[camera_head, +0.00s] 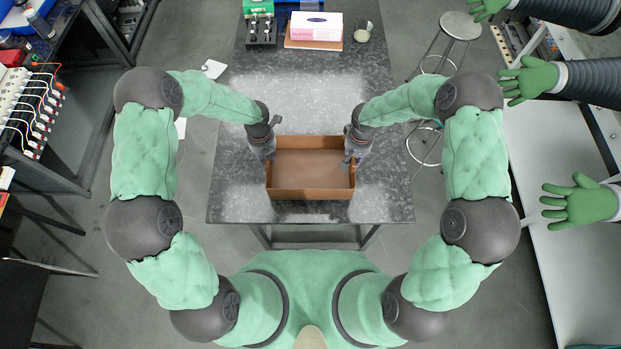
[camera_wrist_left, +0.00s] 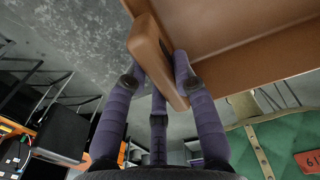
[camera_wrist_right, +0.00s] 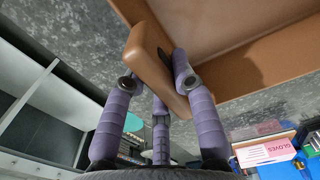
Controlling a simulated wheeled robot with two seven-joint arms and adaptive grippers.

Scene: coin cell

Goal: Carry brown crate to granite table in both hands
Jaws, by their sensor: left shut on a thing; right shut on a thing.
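The brown crate (camera_head: 311,193) is open-topped and empty. In the head view it is level, over the front half of the speckled grey granite table (camera_head: 240,190). I cannot tell whether it rests on the table or hangs just above it.
At the table's back are a pink-and-white glove box (camera_head: 316,26), a small jar (camera_head: 362,33) and a green box (camera_head: 258,8). A stool (camera_head: 459,26) stands to the right. Green gloves on sleeves (camera_head: 580,203) reach in at far right. A bench with wired modules (camera_head: 30,110) is at left.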

